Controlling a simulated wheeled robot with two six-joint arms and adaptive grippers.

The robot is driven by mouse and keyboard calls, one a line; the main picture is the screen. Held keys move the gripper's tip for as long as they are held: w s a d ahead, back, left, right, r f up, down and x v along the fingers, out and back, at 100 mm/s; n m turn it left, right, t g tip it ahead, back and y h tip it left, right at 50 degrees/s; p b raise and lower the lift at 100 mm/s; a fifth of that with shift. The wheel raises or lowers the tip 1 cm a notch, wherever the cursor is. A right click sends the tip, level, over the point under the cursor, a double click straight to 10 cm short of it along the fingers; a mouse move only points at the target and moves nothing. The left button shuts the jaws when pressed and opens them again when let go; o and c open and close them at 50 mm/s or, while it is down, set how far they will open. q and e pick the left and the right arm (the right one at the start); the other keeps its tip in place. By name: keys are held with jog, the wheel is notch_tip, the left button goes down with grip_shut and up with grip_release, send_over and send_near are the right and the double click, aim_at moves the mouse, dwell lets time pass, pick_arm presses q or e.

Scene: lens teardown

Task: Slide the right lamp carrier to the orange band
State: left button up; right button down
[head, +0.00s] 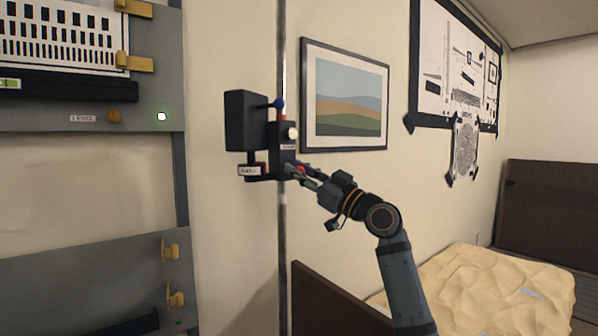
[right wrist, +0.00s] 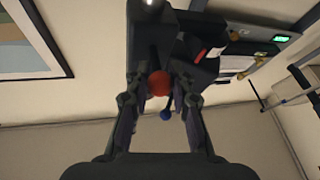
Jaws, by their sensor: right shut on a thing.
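The right lamp carrier (head: 283,145) is a black block on a thin upright rail (head: 282,220), with a black box-shaped lamp (head: 246,120) on its left side. A small reddish-orange mark (head: 283,117) shows on the rail just above the block. My right gripper (head: 297,170) reaches in from the lower right to the carrier's lower front. In the right wrist view its fingers (right wrist: 162,100) close around a red knob (right wrist: 159,84) on the dark carrier (right wrist: 150,45). The fingertips are partly hidden against the dark block. My left gripper is not in view.
Grey panels (head: 160,145) with brass brackets stand at the left. A framed picture (head: 345,95) hangs on the wall behind the rail. The rail above and below the carrier looks clear.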

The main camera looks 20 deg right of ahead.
jog(key=c, duration=1.1)
grip_release()
jog(key=shift+c, duration=0.2)
jog(key=v, duration=1.2)
